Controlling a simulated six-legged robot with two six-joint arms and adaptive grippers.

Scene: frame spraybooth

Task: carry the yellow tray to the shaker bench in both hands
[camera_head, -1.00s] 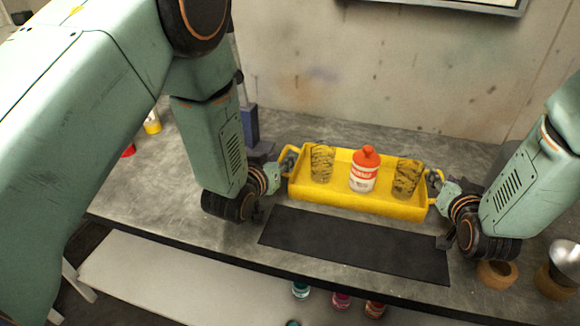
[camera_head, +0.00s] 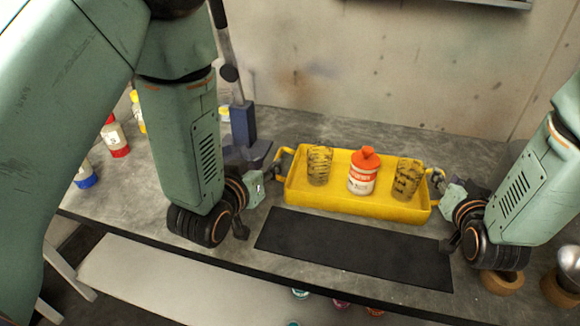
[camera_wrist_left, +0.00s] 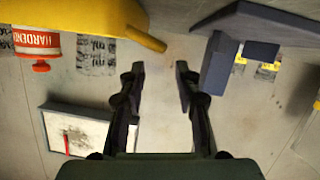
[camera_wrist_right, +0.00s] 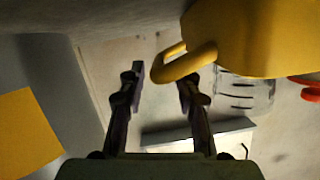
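The yellow tray (camera_head: 350,206) sits on the grey bench, with a loop handle at each end. It holds a white bottle with a red cap (camera_head: 363,175) between two dark-streaked clear cups (camera_head: 319,166) (camera_head: 406,180). My left gripper (camera_head: 274,171) is at the tray's left end. In the left wrist view its fingers are apart and empty, with the yellow handle (camera_wrist_left: 148,40) just ahead of them. My right gripper (camera_head: 440,181) is at the right end. In the right wrist view its open fingers are apart, and the handle (camera_wrist_right: 182,63) reaches across the space between the fingertips.
A black mat (camera_head: 352,249) lies in front of the tray. A blue stand (camera_head: 243,125) is behind my left gripper. Bottles (camera_head: 115,137) stand at the left. Wooden rings (camera_head: 502,282) and a metal cup (camera_head: 570,266) are at the front right. The wall is close behind.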

